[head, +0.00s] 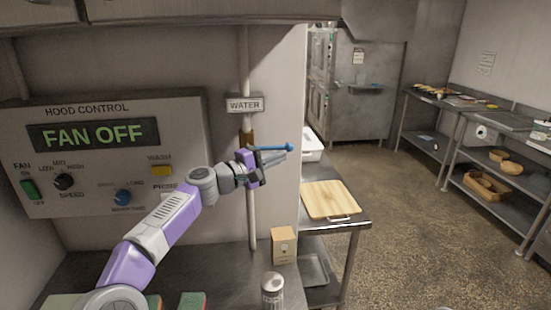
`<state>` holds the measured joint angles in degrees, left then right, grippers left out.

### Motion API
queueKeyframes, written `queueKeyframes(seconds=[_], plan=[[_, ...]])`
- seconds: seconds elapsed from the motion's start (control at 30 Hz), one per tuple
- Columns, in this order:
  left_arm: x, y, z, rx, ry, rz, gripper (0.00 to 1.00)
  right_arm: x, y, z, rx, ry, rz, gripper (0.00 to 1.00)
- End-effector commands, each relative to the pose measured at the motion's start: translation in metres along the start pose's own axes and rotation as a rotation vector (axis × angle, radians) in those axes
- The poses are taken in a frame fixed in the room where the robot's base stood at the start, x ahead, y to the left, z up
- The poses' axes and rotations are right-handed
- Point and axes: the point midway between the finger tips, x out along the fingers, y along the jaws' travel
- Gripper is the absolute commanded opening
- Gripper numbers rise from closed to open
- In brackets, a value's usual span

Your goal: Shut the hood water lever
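The hood water lever (274,148) is a blue handle that points right, about level, across the vertical pipe (251,215). It sits at a brass valve (246,138) below the WATER sign (244,104). My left gripper (273,158) is just below the lever, with its fingers pointing right along it. I cannot tell whether they touch it or whether they are open or shut. The gripper hides part of the pipe and valve. My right gripper is not in view.
The hood control panel (105,152) on the left wall reads FAN OFF. Below are a steel counter (225,280), a small box (284,246) and a canister (272,290). A cutting board (330,199) lies on a steel table to the right. Open floor (410,220) lies beyond.

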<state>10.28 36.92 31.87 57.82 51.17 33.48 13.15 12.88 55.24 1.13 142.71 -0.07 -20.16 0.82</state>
Motion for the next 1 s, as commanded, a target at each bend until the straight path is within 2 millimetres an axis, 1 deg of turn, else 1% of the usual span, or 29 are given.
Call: queueKeyframes(seconds=[0.03, 0.13, 0.27, 0.53, 0.57, 0.6, 0.8, 0.9, 1.0], plan=[[0.002, -0.001, 0.003, -0.001, -0.007, -0.002, 0.00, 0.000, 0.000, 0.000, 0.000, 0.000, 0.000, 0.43], [0.001, -0.003, 0.003, -0.001, -0.007, -0.002, 0.00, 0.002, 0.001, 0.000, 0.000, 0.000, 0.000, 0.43], [-0.002, -0.010, 0.001, -0.001, -0.008, -0.002, 0.00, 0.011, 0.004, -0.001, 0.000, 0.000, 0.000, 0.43], [-0.017, -0.037, -0.003, -0.001, -0.014, -0.001, 0.00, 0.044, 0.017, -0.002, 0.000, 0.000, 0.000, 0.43], [-0.021, -0.038, -0.004, -0.001, -0.013, -0.001, 0.00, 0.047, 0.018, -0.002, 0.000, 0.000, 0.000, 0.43], [-0.035, -0.036, -0.006, 0.000, -0.007, -0.002, 0.00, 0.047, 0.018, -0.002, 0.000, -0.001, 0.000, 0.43], [-0.080, -0.037, -0.005, 0.000, -0.009, -0.002, 0.00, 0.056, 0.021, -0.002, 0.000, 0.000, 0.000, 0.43], [-0.096, -0.037, -0.005, 0.001, -0.010, -0.002, 0.00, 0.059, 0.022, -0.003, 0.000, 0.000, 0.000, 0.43], [-0.108, -0.037, -0.005, -0.001, -0.011, -0.001, 0.00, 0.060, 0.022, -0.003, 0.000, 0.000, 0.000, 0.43]])
